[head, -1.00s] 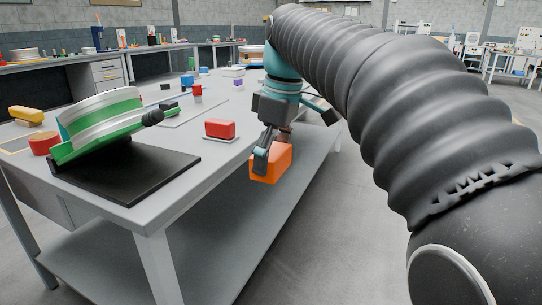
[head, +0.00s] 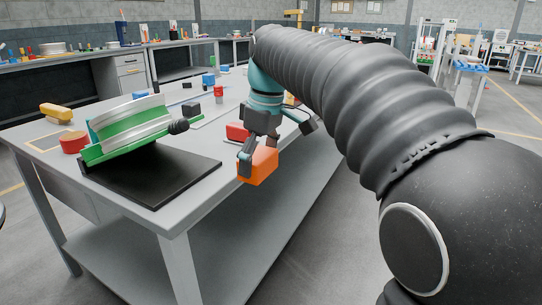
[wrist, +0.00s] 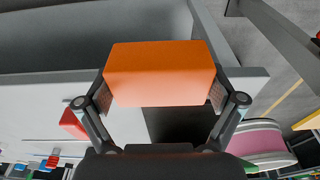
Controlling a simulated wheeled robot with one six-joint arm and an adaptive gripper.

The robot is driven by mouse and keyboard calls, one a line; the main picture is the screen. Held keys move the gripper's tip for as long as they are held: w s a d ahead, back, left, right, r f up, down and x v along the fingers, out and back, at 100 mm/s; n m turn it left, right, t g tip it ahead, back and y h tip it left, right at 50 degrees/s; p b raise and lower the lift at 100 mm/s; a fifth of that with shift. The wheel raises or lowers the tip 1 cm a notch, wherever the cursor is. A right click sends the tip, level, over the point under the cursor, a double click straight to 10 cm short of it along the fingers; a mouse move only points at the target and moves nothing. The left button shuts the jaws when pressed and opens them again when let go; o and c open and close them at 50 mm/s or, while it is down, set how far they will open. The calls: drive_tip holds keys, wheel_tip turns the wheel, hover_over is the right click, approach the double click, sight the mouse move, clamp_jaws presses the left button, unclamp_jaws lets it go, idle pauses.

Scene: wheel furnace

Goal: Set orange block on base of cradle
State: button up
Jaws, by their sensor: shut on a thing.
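An orange block (head: 259,167) is held in my gripper (head: 256,153), which is shut on it. In the wrist view the block (wrist: 160,72) sits between both fingers, pressed by the pads on its two ends. In the head view the block is at the table's right edge, to the right of the cradle. The cradle has a flat black base (head: 165,180) and a tilted green and silver upper part (head: 130,125) with a dark knob. Part of the base (wrist: 178,124) shows in the wrist view beyond the block. The front of the base is bare.
The grey table (head: 205,205) has a lower shelf. A red block (head: 237,131) lies behind my gripper. Small blue and red items stand farther back.

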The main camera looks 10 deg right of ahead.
drive_tip(key=p, duration=0.2)
approach(207, 167)
drive_tip(key=shift+w+a+f, duration=0.1)
drive_tip(key=shift+a+f, duration=0.05)
drive_tip(key=shift+f, duration=0.75)
drive_tip(key=shift+w+a+f, duration=0.1)
drive_tip(key=shift+a+f, duration=0.05)
drive_tip(key=shift+f, duration=0.7)
drive_tip(key=shift+w+a+f, duration=0.1)
drive_tip(key=shift+a+f, duration=0.05)
drive_tip(key=shift+f, duration=0.75)
drive_tip(key=shift+f+b, duration=0.45)
drive_tip(key=shift+f, duration=0.15)
drive_tip(key=o, duration=0.9)
drive_tip(key=shift+c, duration=0.4)
